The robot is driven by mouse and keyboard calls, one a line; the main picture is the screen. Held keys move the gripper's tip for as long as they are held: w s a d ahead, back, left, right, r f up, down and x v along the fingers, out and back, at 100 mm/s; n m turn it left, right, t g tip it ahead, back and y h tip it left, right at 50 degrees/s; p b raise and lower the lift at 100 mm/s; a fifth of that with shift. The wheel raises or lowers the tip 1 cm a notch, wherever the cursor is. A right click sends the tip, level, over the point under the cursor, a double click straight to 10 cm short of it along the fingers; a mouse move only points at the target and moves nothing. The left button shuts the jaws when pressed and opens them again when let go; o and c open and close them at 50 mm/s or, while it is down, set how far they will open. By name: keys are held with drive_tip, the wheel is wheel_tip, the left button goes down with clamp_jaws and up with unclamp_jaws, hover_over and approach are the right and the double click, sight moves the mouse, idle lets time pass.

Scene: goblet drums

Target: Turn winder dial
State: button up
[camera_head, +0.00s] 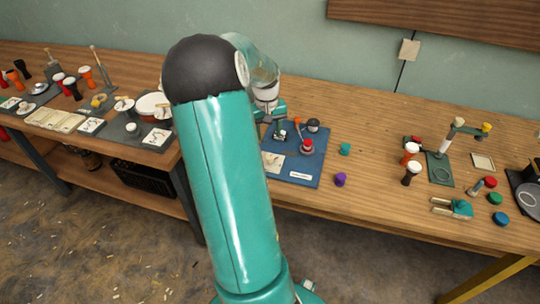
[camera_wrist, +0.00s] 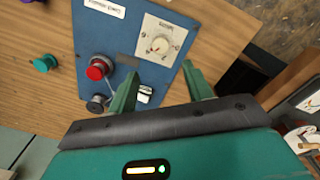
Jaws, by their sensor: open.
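The winder dial (camera_wrist: 160,45) is a pale knob on a cream plate with markings, set on a blue panel (camera_wrist: 110,28). In the wrist view my gripper (camera_wrist: 160,88) is open, its two green fingers apart and pointing toward the panel, with the dial beyond and between them. No contact with the dial shows. In the head view the blue panel (camera_head: 308,178) lies on the bench, and my gripper (camera_head: 276,130) is over its far left part. A red button (camera_wrist: 97,70) and a dark knob (camera_wrist: 97,104) sit on the panel to the left of the dial.
A teal knob (camera_wrist: 45,63) lies on the bench left of the panel in the wrist view. A purple knob (camera_head: 340,180) lies right of the panel in the head view. Small goblet drums (camera_head: 410,153) and a green stand (camera_head: 440,170) are further right on the bench.

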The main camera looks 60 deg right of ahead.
sight(270, 156)
wheel_tip(270, 156, down, 10)
drive_tip(key=shift+s+d+f, duration=0.1)
drive_tip(key=shift+f, duration=0.1)
drive_tip(key=c, duration=1)
